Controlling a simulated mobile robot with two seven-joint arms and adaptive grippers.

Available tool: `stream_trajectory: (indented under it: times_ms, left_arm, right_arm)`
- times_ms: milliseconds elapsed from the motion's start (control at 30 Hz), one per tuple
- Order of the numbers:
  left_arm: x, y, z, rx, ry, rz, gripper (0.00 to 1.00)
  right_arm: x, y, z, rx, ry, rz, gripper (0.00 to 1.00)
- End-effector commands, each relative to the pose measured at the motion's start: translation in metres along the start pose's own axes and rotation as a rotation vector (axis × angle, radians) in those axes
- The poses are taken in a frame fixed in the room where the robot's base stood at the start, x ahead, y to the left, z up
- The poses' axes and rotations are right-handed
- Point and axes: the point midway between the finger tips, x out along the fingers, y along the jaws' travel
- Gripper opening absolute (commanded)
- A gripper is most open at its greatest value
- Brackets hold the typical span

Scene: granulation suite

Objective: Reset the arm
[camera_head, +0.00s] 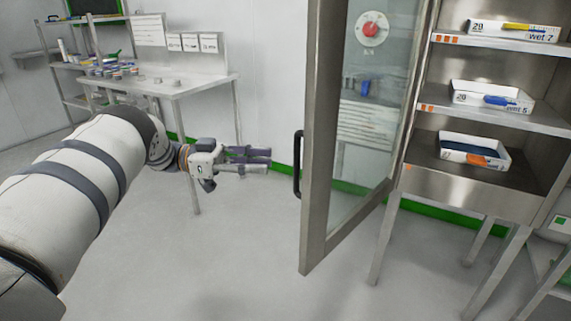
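My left arm (85,175) comes in from the left and stretches toward the middle of the view. My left gripper (268,160) is at its end, a little left of the black handle (298,164) on an open glass door. A small gap of floor and wall shows between the fingertips and the handle. The two fingers look slightly apart with nothing between them. My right gripper is not in view.
The metal-framed glass door (318,150) stands open beside a steel cabinet. Its shelves (490,118) hold white trays labelled wet, with scoops. A white table (185,82) with small items stands behind my arm. The grey floor (220,270) in front is clear.

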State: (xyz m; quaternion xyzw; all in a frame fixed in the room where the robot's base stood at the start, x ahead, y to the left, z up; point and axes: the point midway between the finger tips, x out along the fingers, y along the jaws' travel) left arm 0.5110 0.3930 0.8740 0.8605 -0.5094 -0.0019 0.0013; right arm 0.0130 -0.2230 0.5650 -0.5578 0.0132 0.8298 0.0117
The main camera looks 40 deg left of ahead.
Motion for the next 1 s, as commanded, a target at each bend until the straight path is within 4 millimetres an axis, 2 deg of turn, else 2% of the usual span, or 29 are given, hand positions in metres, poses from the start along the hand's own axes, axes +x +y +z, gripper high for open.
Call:
stream_trajectory:
  times_ms: [100,267,667,767,867,933,967,1000]
  left_arm:
    - [-0.023,0.000,0.001,0.000,-0.001,-0.001,0.32]
    - [-0.036,0.001,0.000,-0.001,-0.001,0.001,0.32]
    - [-0.035,0.000,0.000,-0.001,0.001,0.000,0.32]
    - [-0.021,-0.007,0.007,-0.013,0.037,-0.068,0.32]
    - [0.015,-0.025,0.043,-0.083,0.089,-0.310,0.32]
    - [0.038,-0.022,0.096,-0.198,0.035,-0.543,0.32]
    - [0.045,-0.012,0.124,-0.258,-0.018,-0.633,0.32]
    - [0.050,0.007,0.159,-0.333,-0.106,-0.730,0.32]
  right_arm:
    - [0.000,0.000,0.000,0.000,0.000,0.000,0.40]
    - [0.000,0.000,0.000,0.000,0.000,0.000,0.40]
    - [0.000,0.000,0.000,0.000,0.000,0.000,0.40]
    - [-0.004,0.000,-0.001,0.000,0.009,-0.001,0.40]
    - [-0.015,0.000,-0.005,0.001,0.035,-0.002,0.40]
    - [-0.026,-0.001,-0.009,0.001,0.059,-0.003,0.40]
    - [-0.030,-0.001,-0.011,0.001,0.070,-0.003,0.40]
    - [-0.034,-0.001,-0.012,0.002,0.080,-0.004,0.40]
